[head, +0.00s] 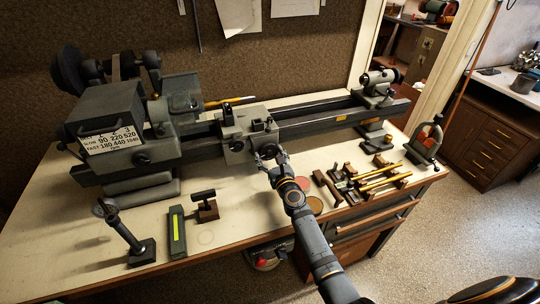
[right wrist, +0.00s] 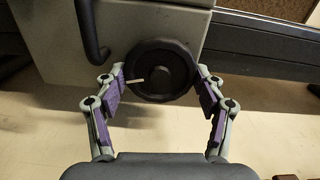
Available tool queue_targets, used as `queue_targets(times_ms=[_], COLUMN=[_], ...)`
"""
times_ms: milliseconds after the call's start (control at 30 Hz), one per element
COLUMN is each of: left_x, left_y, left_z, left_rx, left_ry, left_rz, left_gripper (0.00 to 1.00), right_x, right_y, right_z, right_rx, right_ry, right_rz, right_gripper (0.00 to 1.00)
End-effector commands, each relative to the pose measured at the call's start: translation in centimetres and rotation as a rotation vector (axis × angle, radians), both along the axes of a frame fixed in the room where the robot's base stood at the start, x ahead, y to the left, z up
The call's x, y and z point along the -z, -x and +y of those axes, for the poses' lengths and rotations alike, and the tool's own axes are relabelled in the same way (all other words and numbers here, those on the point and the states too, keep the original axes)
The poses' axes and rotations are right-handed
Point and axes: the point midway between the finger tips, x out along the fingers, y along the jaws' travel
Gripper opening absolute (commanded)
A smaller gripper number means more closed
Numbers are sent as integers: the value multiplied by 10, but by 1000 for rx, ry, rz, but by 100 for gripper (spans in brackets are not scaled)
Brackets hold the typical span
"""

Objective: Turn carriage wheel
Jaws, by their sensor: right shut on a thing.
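The carriage wheel (right wrist: 160,68) is a dark round handwheel with a hub in its middle and a small pale peg at its left side. It sits on the front of the grey lathe carriage (head: 237,148). In the head view the wheel (head: 268,151) is small and partly covered by my right gripper (head: 275,163). In the right wrist view my right gripper (right wrist: 162,84) has one finger at each side of the wheel's rim and is shut on it. My left gripper is not in view.
A curved dark handle (right wrist: 90,35) stands left of the wheel. The headstock (head: 110,120) is at the left, the tailstock (head: 377,88) at the right. Brass rods (head: 382,180) and small tools lie right of my arm. A lever stand (head: 130,238) is at the front left.

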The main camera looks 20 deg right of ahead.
Motion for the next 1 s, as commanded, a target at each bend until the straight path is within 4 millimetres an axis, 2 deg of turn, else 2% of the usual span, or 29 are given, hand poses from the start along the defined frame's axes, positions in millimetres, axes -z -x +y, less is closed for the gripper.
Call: queue_targets(times_ms=[367, 1000], left_x=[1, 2], left_y=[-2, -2], left_z=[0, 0], left_rx=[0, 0], left_ry=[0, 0], left_rz=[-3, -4], left_gripper=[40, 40], right_x=[0, -2], right_y=[0, 0], right_z=[-1, -6], right_rx=[0, 7], right_ry=[204, 816], right_rz=[-7, -29], right_gripper=[38, 39])
